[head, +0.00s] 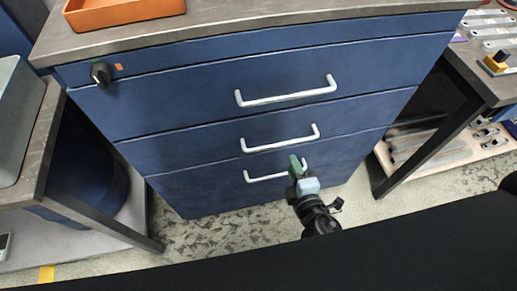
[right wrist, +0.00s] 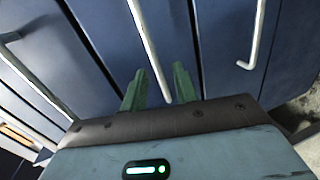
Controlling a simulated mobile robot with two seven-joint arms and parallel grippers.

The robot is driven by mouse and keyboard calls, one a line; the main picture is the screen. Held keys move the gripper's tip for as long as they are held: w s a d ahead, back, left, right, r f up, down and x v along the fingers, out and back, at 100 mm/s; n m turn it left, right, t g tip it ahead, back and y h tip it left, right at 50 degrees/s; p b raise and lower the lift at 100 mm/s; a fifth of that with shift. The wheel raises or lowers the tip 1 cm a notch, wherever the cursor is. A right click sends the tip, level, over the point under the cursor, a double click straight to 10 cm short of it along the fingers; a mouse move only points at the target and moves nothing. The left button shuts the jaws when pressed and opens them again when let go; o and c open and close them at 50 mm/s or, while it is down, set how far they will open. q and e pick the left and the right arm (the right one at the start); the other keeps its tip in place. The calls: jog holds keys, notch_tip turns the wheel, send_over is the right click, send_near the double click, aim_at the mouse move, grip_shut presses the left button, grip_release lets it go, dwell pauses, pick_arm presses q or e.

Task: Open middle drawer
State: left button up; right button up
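A blue cabinet has three drawers, all shut, each with a pale bar handle. The middle drawer (head: 200,150) has its handle (head: 280,140) at mid height; this handle also shows in the right wrist view (right wrist: 148,40). My right gripper (head: 298,162) has green fingers and overlaps the right end of the bottom handle (head: 262,177) in the head view. In the right wrist view, the gripper (right wrist: 160,68) is open, with the middle handle's lower end appearing between its fingers. I cannot tell whether they touch it. My left gripper is out of view.
The top drawer (head: 160,100) has its own handle (head: 287,95). A black knob (head: 101,74) sits at the cabinet's upper left. An orange tray (head: 120,12) rests on the worktop (head: 240,15). Tables flank both sides, with metal legs. The speckled floor (head: 220,232) in front is clear.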

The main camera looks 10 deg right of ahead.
aim_at(281, 145)
jog(key=shift+n, duration=0.5)
jog(key=shift+a+r+x, duration=0.15)
jog(key=shift+r+x, duration=0.1)
jog(key=shift+x, duration=1.25)
jog(key=shift+a+r+x, duration=0.15)
jog(key=shift+r+x, duration=0.05)
jog(key=shift+x, duration=1.3)
jog(key=shift+a+r+x, duration=0.2)
jog(key=shift+r+x, duration=0.05)
jog(key=shift+x, duration=1.3)
jog(key=shift+w, duration=0.15)
jog(key=shift+c, duration=0.4)
grip_shut()
